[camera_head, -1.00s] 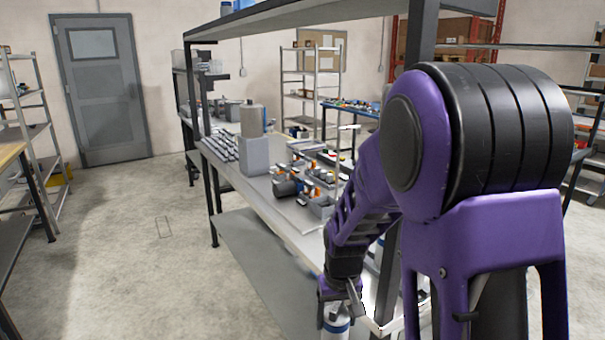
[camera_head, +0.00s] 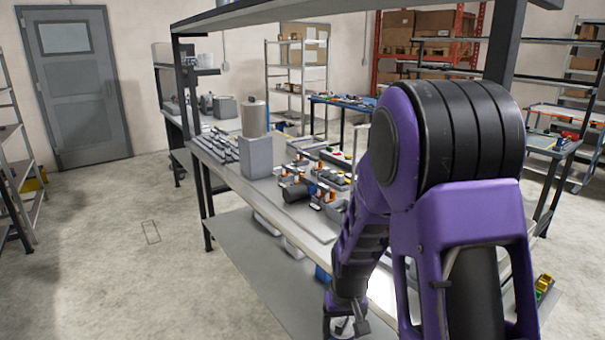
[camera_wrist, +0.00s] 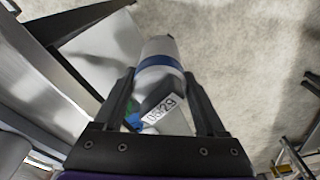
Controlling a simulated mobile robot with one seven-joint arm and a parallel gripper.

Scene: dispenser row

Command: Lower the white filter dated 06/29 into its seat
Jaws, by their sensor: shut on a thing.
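The white filter (camera_wrist: 160,50) with a blue band and a label reading 06/29 is between the two dark fingers of my gripper (camera_wrist: 160,88) in the wrist view. The gripper is shut on it, and concrete floor shows behind it. In the head view, my gripper (camera_head: 345,310) is low in the picture, beside the front edge of the workbench. Only a small part of the filter shows there, cut off by the bottom edge. I cannot make out its seat in either view.
The long workbench (camera_head: 228,180) carries a grey block with a cylinder (camera_head: 255,118) and many small parts. An upper shelf (camera_head: 260,16) and its posts stand over it. Open floor (camera_head: 130,240) lies to the left. Pale rounded shapes (camera_wrist: 12,150) show at the wrist view's lower left.

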